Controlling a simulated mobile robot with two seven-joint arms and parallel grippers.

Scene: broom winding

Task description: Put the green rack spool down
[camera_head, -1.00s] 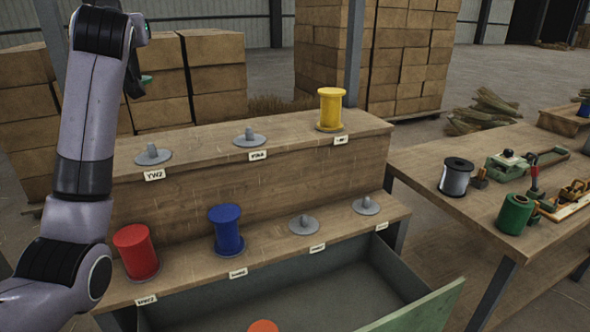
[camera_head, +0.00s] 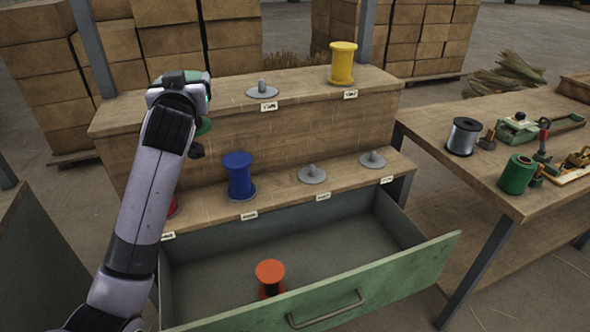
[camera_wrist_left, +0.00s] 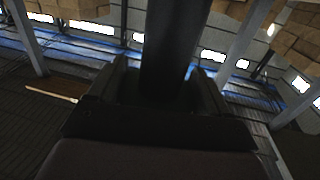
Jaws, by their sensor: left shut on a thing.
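My left gripper (camera_head: 190,103) is over the left end of the rack's upper shelf (camera_head: 225,105). It is shut on the green rack spool (camera_head: 204,127), of which only green flange edges show past my wrist. In the left wrist view the held spool (camera_wrist_left: 178,45) is a dark upright shape between the fingers. My arm hides the upper shelf's left peg, so I cannot tell whether the spool touches peg or shelf. My right gripper is not in view.
A yellow spool (camera_head: 342,64) stands at the upper shelf's right, beside an empty peg (camera_head: 262,90). A blue spool (camera_head: 238,176) and a mostly hidden red spool (camera_head: 173,207) stand below. The open drawer (camera_head: 340,225) holds an orange spool (camera_head: 270,278). A workbench (camera_head: 470,172) stands right.

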